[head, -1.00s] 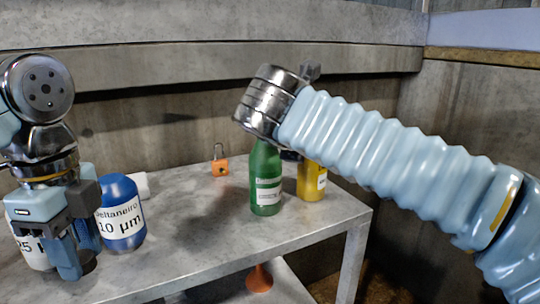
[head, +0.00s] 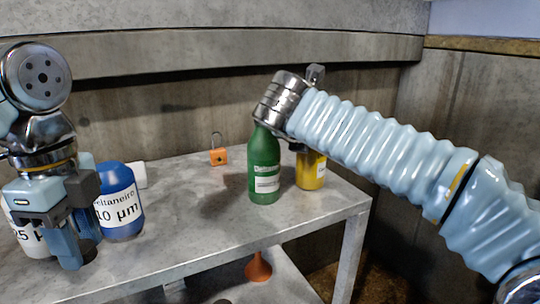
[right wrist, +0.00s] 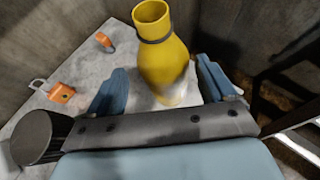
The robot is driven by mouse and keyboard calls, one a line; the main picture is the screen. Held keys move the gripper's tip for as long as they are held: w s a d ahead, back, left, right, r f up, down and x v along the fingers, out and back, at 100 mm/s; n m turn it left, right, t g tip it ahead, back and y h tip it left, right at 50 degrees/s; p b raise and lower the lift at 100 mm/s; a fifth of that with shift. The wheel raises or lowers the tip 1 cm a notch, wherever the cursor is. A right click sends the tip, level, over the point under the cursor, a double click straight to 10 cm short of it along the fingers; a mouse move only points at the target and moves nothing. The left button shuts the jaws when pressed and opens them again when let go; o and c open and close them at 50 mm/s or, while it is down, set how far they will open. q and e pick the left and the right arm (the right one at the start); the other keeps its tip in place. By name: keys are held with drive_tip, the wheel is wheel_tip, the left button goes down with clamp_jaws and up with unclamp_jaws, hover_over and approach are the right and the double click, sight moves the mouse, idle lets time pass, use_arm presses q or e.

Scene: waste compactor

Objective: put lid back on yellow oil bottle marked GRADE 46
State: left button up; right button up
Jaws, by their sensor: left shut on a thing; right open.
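The yellow bottle (head: 312,172) stands on the table behind and right of a green bottle (head: 264,165). My right arm hides its top in the head view. In the right wrist view the yellow bottle (right wrist: 165,62) shows an open, uncapped mouth; its label is not readable. My right gripper (right wrist: 160,88) is open, with one blue finger on each side of the bottle's body; I cannot tell whether they touch it. My left gripper (head: 78,255) is at the left beside the blue bottle, shut on a small dark thing that its fingers mostly hide.
A blue bottle (head: 120,205) and a white bottle (head: 32,240) stand by my left gripper. An orange padlock (head: 218,156) lies at the table's back. An orange funnel (head: 258,268) is on the lower shelf. The table middle is clear.

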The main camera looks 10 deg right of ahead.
use_arm(q)
drive_tip(key=shift+f+b, duration=0.3)
use_arm(e)
drive_tip(key=x, duration=0.5)
drive_tip(key=shift+d+f, duration=0.1)
drive_tip(key=shift+f, duration=0.1)
drive_tip(key=c, duration=1)
drive_tip(key=shift+r, duration=0.2)
